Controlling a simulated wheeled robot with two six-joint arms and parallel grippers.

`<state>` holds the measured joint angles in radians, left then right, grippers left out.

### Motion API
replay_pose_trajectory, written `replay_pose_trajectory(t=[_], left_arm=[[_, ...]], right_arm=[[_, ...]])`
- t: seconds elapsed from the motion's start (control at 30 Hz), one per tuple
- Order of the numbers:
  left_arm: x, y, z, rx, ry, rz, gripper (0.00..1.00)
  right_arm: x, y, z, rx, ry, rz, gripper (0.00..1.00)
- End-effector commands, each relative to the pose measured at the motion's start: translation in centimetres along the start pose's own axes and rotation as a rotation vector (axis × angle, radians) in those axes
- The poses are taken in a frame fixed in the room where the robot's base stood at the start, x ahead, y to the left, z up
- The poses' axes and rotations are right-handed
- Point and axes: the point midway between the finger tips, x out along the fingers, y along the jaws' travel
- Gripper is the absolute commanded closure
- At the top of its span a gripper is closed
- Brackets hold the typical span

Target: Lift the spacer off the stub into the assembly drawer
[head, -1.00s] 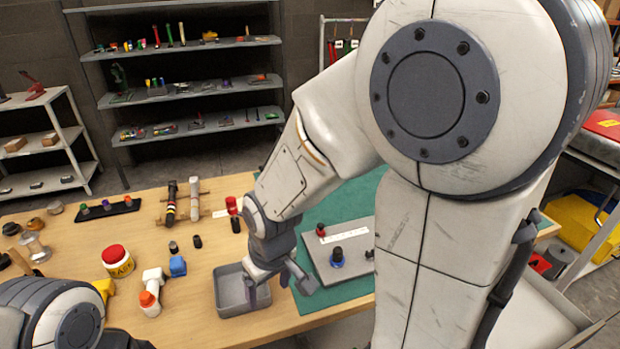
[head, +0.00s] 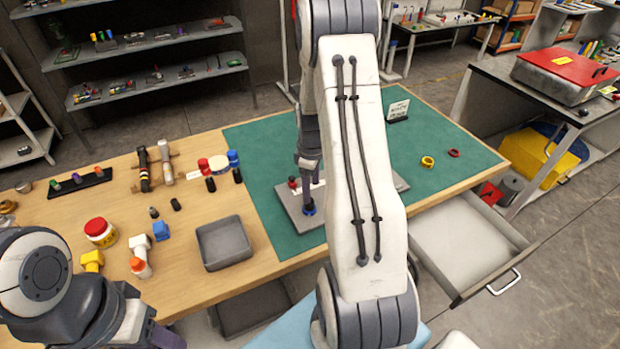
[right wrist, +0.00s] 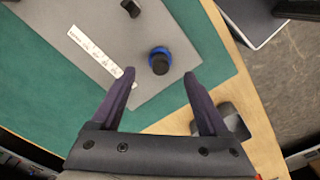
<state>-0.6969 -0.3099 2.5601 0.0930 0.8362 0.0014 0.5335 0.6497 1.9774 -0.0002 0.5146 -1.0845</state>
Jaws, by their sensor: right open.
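A blue ring-shaped spacer (right wrist: 160,55) sits around a black stub (right wrist: 160,67) on a grey board (right wrist: 75,25). In the head view the blue spacer (head: 308,210) shows low on the board (head: 289,208), partly behind my right arm. My right gripper (right wrist: 160,73) is open and empty, its fingertips either side of the stub in the picture, apart from it. In the head view the right gripper (head: 307,185) points down over the board. The assembly drawer (head: 455,240) is pulled out at the right and looks empty. My left gripper (head: 165,338) is at the lower left, mostly cut off.
A yellow ring (head: 427,161) and a red ring (head: 453,153) lie on the green mat (head: 262,150). A grey tray (head: 224,262), a red-lidded jar (head: 101,232) and pipe fittings stand on the wood table. A small sign (head: 398,110) stands at the mat's back.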

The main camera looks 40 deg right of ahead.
Motion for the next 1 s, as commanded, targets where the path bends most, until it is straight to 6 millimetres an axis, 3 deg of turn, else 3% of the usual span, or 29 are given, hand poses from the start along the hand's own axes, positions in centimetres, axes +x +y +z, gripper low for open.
replay_pose_trajectory(t=[0.2,0.4,0.83,0.87,1.0], left_arm=[[-1.1,0.1,-0.1,-0.001,0.000,0.000,0.50],[-1.7,0.1,-0.1,-0.001,0.000,0.000,0.50],[-1.8,0.1,-0.1,-0.001,0.000,0.000,0.50],[-1.8,0.1,-0.1,-0.001,0.000,0.000,0.50],[-1.8,0.1,-0.1,-0.001,0.000,0.000,0.50]], right_arm=[[4.0,-0.2,0.0,0.000,-0.003,-0.005,0.22],[6.6,-0.1,0.0,0.001,-0.001,-0.002,0.22],[7.7,-0.1,0.0,0.002,0.000,0.001,0.22],[7.7,-0.1,0.0,0.002,0.000,0.000,0.30],[7.7,-0.1,0.0,0.002,0.000,0.000,0.83]])
